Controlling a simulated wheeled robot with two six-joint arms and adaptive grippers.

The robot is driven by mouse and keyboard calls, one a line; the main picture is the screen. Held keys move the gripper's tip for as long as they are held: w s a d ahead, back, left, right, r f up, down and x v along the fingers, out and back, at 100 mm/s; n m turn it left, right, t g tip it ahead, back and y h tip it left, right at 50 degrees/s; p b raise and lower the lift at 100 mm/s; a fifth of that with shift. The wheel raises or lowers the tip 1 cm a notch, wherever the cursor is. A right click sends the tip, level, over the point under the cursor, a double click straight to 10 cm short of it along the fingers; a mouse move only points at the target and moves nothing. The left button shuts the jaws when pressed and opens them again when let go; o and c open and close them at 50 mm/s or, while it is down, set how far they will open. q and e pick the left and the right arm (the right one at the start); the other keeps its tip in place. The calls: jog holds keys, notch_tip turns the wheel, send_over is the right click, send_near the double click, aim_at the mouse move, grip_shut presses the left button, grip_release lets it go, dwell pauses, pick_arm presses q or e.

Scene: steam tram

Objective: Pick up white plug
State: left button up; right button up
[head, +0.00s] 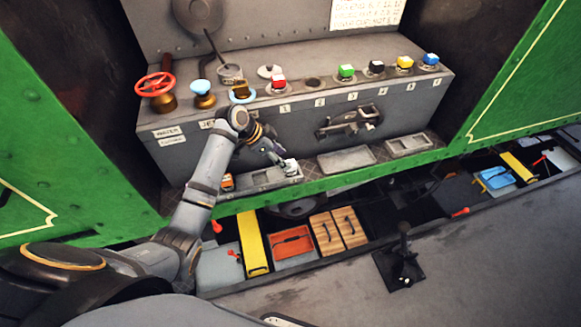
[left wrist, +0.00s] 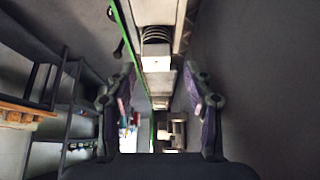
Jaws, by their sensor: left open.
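The white plug (head: 291,166) stands at the right end of a small grey tray on the ledge below the console. My left gripper (head: 281,160) reaches down right beside it, with its fingertips at the plug. In the left wrist view my left gripper (left wrist: 163,95) is open, its two fingers well apart. A pale block with a dark ribbed part (left wrist: 156,50), probably the plug, lies ahead between the fingers; I cannot tell whether they touch it. My right gripper is not in view.
An orange plug (head: 227,182) sits at the tray's left end. Red, green, black, yellow and blue plugs stand along the console top (head: 325,95). An empty tray (head: 346,159) lies to the right. A latch handle (head: 350,121) juts from the console front. A green beam (head: 330,183) runs below.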

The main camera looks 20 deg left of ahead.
aim_at(291, 163)
pick_arm(q)
jog(key=p+x, duration=0.1)
jog(key=x, duration=0.3)
jog(key=shift+d+f+p, duration=0.15)
jog(key=shift+d+p, duration=0.25)
jog(key=shift+d, duration=0.1)
jog(key=shift+f, duration=0.2)
jog(key=shift+r, duration=0.1)
grip_shut()
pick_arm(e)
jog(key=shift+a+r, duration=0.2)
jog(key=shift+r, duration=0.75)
